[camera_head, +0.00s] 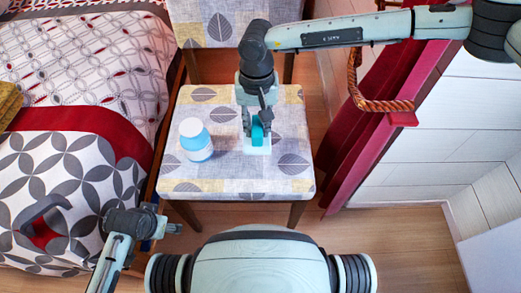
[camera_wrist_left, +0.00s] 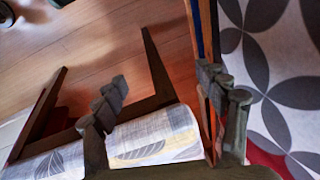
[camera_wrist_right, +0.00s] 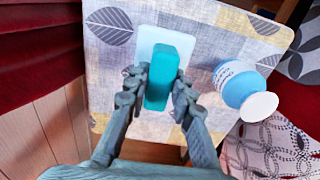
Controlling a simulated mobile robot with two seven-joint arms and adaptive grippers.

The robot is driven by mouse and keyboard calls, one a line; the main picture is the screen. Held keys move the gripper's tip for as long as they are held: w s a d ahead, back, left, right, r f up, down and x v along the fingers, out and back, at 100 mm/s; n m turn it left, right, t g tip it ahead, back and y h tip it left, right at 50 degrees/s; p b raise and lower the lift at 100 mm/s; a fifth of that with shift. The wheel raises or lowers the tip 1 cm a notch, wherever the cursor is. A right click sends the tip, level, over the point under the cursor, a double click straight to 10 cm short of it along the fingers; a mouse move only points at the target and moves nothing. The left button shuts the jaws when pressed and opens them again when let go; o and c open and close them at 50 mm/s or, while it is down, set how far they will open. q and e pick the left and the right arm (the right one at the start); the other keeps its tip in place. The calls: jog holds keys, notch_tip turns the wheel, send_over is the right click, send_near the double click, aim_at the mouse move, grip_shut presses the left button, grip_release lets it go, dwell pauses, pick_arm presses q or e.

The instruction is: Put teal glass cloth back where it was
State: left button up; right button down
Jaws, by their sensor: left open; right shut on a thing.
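The teal glass cloth (camera_head: 257,131), a small teal block-like piece, is between the fingers of my right gripper (camera_head: 258,120). The right wrist view shows the cloth (camera_wrist_right: 170,68) with the fingers closed on both its sides. A pale, flat rectangular piece (camera_wrist_right: 147,35) lies on the chair seat directly under it. I cannot tell whether the cloth touches this piece or is just above it. My left gripper (camera_head: 168,222) is open and empty beside the bed, in front of the chair; its spread fingers show in the left wrist view (camera_wrist_left: 165,95).
A blue-and-white bottle (camera_head: 195,140) stands on the patterned chair seat (camera_head: 225,180), left of the cloth. The bed (camera_head: 75,75) is at the left, with a grey-handled object (camera_head: 42,215) on it. A red curtain (camera_head: 375,125) with a rope tieback hangs at the right.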

aim_at(260, 146)
jog(key=shift+w+d, duration=0.25)
jog(key=shift+d, duration=0.1)
notch_tip(260, 146, down, 10)
jog(key=shift+r+p, duration=0.15)
jog(key=shift+p, duration=0.15)
jog(key=c, duration=1.3)
grip_release()
jog(key=shift+r, duration=0.1)
notch_tip(260, 146, up, 12)
jog(key=shift+f, duration=0.1)
